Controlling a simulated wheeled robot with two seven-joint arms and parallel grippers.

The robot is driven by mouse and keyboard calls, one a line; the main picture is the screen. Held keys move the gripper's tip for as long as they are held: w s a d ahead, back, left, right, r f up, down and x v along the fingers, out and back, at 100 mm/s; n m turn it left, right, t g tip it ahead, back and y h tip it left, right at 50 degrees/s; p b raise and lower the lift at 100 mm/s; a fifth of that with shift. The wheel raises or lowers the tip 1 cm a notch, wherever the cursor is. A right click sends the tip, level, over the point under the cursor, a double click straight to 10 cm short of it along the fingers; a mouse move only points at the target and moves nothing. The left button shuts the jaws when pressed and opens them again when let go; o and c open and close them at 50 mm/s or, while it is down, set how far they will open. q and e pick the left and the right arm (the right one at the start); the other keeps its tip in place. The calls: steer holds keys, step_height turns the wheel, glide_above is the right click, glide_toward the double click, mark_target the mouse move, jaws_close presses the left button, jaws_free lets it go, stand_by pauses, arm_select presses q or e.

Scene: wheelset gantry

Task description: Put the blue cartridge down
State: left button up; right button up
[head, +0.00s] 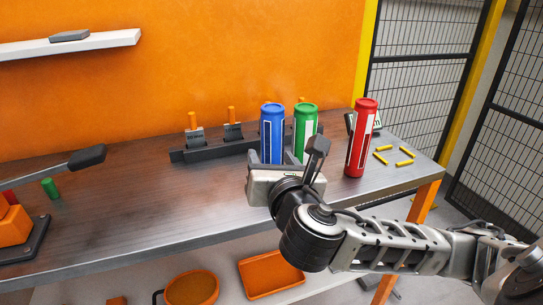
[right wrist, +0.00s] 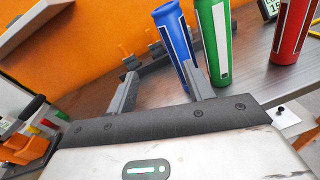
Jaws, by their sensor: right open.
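The blue cartridge (head: 272,133) stands upright at the back of the bench, its lower end hidden behind my right gripper (head: 287,155) in the head view. In the right wrist view the blue cartridge (right wrist: 174,32) shows beyond the right-hand finger, which overlaps its lower part. My right gripper (right wrist: 160,85) is open, with nothing visible between its fingers. I cannot tell whether a finger touches the cartridge. My left gripper is not in view.
A green cartridge (head: 306,120) stands close right of the blue one, and a red cartridge (head: 361,138) farther right. Yellow marks (head: 405,151) lie on the bench's right end. A dark rack (head: 205,151) is behind; a black-gripped lever (head: 88,157) is left. The bench middle (head: 130,205) is clear.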

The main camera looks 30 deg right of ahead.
mark_target(274, 117)
steer(key=shift+n+t+h, duration=0.3)
steer(key=shift+n+h, duration=0.3)
steer(key=shift+h, duration=0.3)
steer(key=w+d+r+b, duration=0.1)
steer(key=w+d, duration=0.1)
steer(key=w+d+r+b, duration=0.1)
steer(key=w+d, duration=0.1)
steer(key=w, duration=0.1)
steer(key=w+d+r+b, duration=0.1)
steer(key=w+b, duration=0.1)
steer(key=shift+w+d, duration=0.35)
steer(key=shift+d, duration=0.05)
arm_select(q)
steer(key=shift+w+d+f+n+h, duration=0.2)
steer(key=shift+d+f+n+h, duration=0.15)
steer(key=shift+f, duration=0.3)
arm_select(e)
steer(key=shift+x, duration=3.2)
steer(key=shift+f, duration=0.15)
steer(key=c, duration=1)
jaws_close()
